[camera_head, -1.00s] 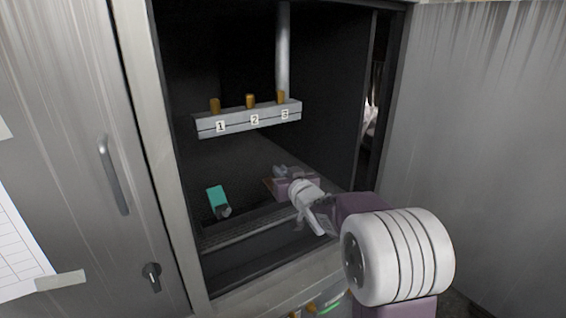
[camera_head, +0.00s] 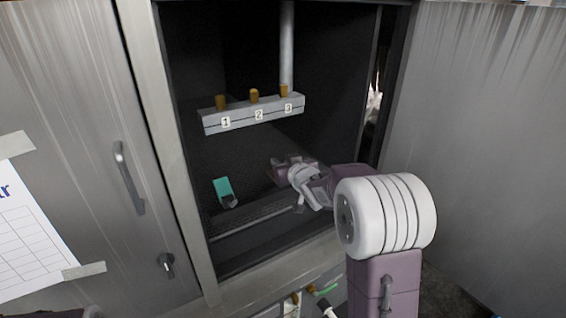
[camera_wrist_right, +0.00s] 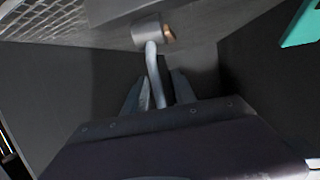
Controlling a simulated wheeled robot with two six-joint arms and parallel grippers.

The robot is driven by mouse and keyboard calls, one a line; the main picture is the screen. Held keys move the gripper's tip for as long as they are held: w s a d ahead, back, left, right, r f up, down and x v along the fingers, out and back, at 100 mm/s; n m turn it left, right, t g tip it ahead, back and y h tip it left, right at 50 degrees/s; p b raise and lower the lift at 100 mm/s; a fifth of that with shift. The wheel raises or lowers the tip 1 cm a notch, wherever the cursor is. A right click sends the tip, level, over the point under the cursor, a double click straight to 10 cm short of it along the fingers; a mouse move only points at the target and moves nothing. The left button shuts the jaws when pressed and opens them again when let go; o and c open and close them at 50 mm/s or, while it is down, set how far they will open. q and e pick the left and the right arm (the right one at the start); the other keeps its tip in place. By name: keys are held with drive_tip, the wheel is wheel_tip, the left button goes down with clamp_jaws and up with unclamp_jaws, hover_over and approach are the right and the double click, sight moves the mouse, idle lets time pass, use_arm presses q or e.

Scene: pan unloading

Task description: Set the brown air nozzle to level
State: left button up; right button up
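In the right wrist view, a short grey cylinder with a copper-brown end (camera_wrist_right: 168,33) sits ahead of my right gripper. A pale grey-blue lever (camera_wrist_right: 154,75) runs from it down between the fingers. My right gripper (camera_wrist_right: 158,88) is open around the lever, with a gap at least on the right side. Contact on the left cannot be told. In the head view, my right gripper (camera_head: 284,170) is inside the cabinet opening near a brown part (camera_head: 274,174), mostly hidden by the gripper.
A teal block (camera_head: 222,187) is to the left, also in the wrist view (camera_wrist_right: 302,22). Cabinet frame and closed door (camera_head: 70,120) bound the left.

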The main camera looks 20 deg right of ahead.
drive_tip(key=p+v, duration=0.1)
drive_tip(key=v, duration=0.8)
drive_tip(key=s+a+r+g+y+p, duration=0.1)
drive_tip(key=a+r+g+y+p, duration=0.15)
drive_tip(key=a+p, duration=0.6)
drive_tip(key=s+f+g+p, duration=0.1)
drive_tip(key=s+f+g, duration=0.4)
drive_tip(key=s, duration=0.6)
drive_tip(key=s+a+f+g+h+p, duration=0.1)
drive_tip(key=s+f+g, duration=0.5)
drive_tip(key=s+f, duration=0.3)
drive_tip(key=shift+s+a+f, duration=0.25)
drive_tip(key=shift+s+a, duration=0.05)
drive_tip(key=shift+s, duration=0.85)
